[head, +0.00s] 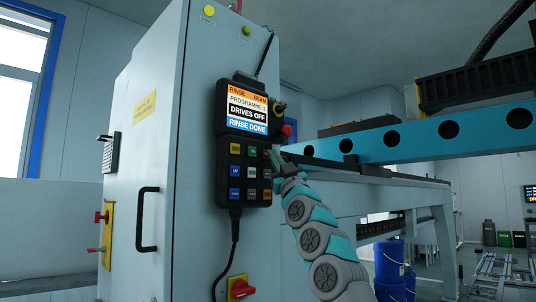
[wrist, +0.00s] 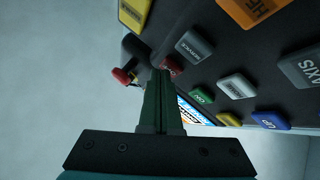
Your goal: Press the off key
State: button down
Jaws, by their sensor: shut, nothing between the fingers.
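The hand-held control pad (head: 222,197) hangs on the side of a tall grey cabinet, with a lit screen (head: 247,110) above rows of coloured keys. The screen reads "DRIVES OFF" and "RINSE DONE". A red key (wrist: 173,66) in the wrist view sits right beside my fingertips; its lettering is partly hidden, so I cannot read it. A green key marked "ON" (wrist: 202,96) is next to it. My gripper (wrist: 159,76) is shut and empty, its tips at the pad's edge by the red key. In the head view my gripper (head: 276,158) is at the pad's right edge; contact cannot be told.
Other keys lie close by: grey "SERVICE" (wrist: 195,46), white (wrist: 237,87), blue "UP" (wrist: 271,121) and yellow (wrist: 134,13). A red knob (head: 286,131) sticks out at the pad's right side. A blue beam (head: 400,143) runs behind my arm. A cable hangs below the pad.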

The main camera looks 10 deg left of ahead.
jog(key=shift+s+f, duration=0.1)
dwell(0.3)
jog(key=shift+s+d+b, duration=0.15)
jog(key=shift+d+b, duration=0.05)
jog(key=shift+b, duration=0.3)
jog(key=shift+s+d+b, duration=0.3)
jog(key=shift+d+b, duration=0.05)
jog(key=shift+d, duration=0.05)
jog(key=s+d+b, duration=0.1)
jog(key=d+b, duration=0.1)
jog(key=s+d+b, duration=0.1)
jog(key=s+d, duration=0.1)
jog(key=shift+b, duration=0.35)
